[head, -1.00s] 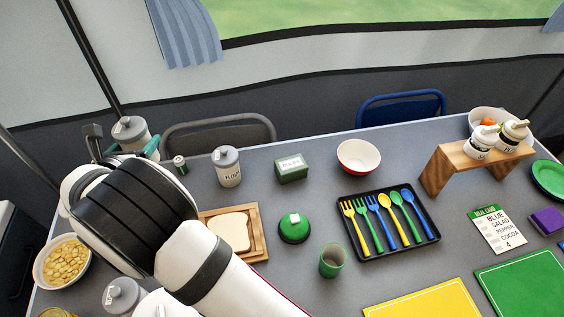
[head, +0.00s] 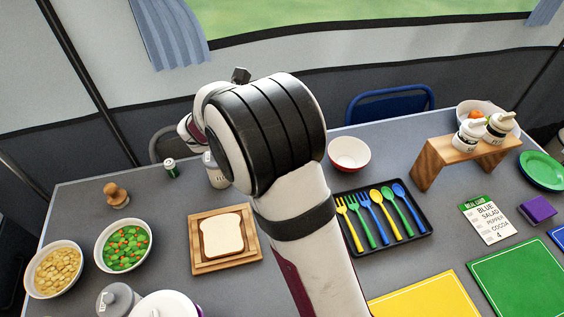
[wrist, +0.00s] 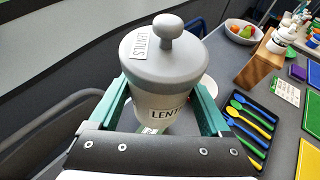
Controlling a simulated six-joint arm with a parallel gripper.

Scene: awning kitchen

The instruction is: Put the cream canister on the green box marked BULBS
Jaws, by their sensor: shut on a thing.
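My gripper (wrist: 160,112) has its teal fingers shut on a cream canister (wrist: 160,98) with a grey knobbed lid and a LENTILS label, upright in the wrist view. In the head view my arm hides the canister and the fingers. The green box marked BULBS is hidden behind my arm in the head view. In the wrist view a small green and white patch (wrist: 150,130) shows just below the canister; it looks like part of the box. I cannot tell the gap between them.
A flour canister (head: 214,174) stands left of my arm, partly hidden. A white bowl with a red outside (head: 349,153) and the cutlery tray (head: 384,247) lie to the right. The bread board (head: 249,252) is nearer. A blue chair (head: 390,105) stands behind the table.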

